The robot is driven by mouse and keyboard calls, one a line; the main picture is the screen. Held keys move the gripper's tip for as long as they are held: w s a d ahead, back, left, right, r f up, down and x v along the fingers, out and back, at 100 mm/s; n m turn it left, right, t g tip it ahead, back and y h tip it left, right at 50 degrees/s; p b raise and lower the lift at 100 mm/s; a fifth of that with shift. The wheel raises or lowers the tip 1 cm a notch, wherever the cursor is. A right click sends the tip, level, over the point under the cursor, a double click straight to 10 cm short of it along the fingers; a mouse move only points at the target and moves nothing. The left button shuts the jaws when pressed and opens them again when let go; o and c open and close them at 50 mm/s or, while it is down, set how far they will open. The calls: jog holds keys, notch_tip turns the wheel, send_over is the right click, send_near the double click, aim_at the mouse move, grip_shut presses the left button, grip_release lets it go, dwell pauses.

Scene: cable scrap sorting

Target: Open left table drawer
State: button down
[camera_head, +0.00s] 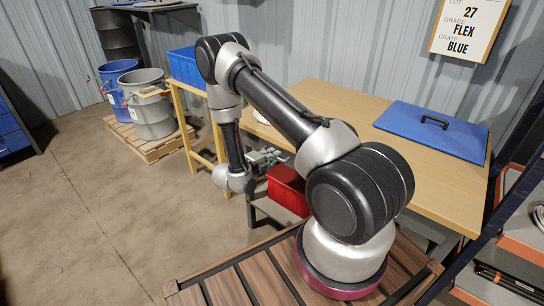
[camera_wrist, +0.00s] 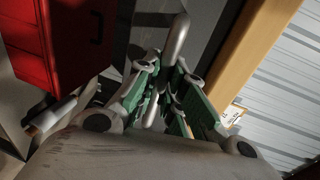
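My gripper (camera_head: 268,158) is at the near left side of the wooden table (camera_head: 345,101), below its top and left of a red box-like unit (camera_head: 287,188). In the wrist view, the green-padded fingers of my gripper (camera_wrist: 166,72) stand on either side of a pale grey bar (camera_wrist: 179,38), which looks like a handle. A dark grey panel (camera_wrist: 148,32) lies behind the bar. Whether the fingers press on the bar is not clear. The red unit also shows in the wrist view (camera_wrist: 75,40), with a black handle. The drawer's outline is mostly hidden by my arm in the head view.
A blue bin (camera_head: 187,66) rests on a yellow stand at the back. Grey and blue barrels stand on a pallet (camera_head: 150,145). Shelving is at right. The concrete floor at left is clear.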

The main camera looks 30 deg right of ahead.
jog(key=f+v, duration=0.3)
jog(key=v, duration=1.4)
jog(key=a+f+v, duration=0.1)
jog(key=f+v, duration=0.2)
jog(key=v, duration=1.3)
jog(key=shift+s+a+f, duration=0.25)
jog(key=shift+s+a, duration=0.1)
jog(key=shift+a, duration=0.15)
jog(key=c, duration=1.5)
grip_release()
jog(key=shift+a, duration=0.1)
jog(key=v, duration=1.1)
jog(key=shift+s+a+r, duration=0.1)
jog(key=shift+s+a, duration=0.05)
jog(key=shift+a, duration=0.25)
